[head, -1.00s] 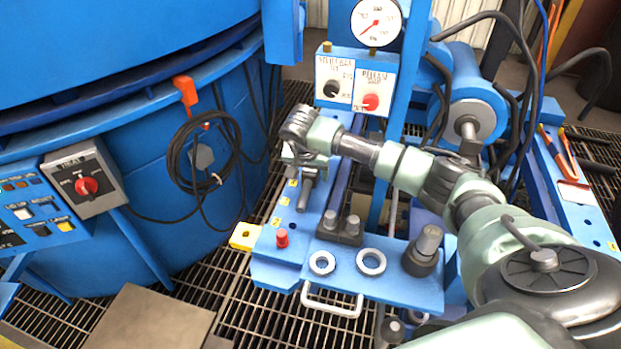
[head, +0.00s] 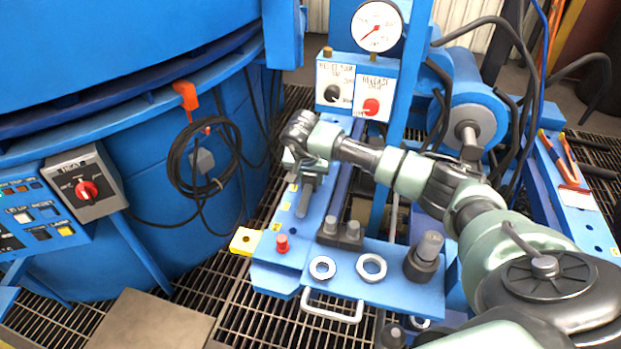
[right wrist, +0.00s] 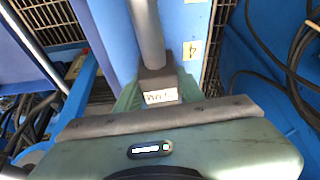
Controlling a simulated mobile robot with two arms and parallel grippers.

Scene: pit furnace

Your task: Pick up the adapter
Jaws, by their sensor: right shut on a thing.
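My right gripper (head: 303,172) is over the back left of the blue bench. It is shut on a dark grey piece (head: 306,196), which I take to be the adapter. In the right wrist view the adapter shows as a grey round rod (right wrist: 148,35) on a square block with a white label (right wrist: 160,96). The block is between the green fingers (right wrist: 157,95). I cannot tell whether the adapter touches the bench. My left gripper is out of view.
The blue bench (head: 400,285) carries a red knob (head: 282,243), two pale rings (head: 371,267), dark grey fittings (head: 340,233) and a grey stepped plug (head: 426,257). A control box (head: 353,90) and a gauge (head: 377,26) stand behind. The blue furnace wall (head: 140,180) with coiled cable is left.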

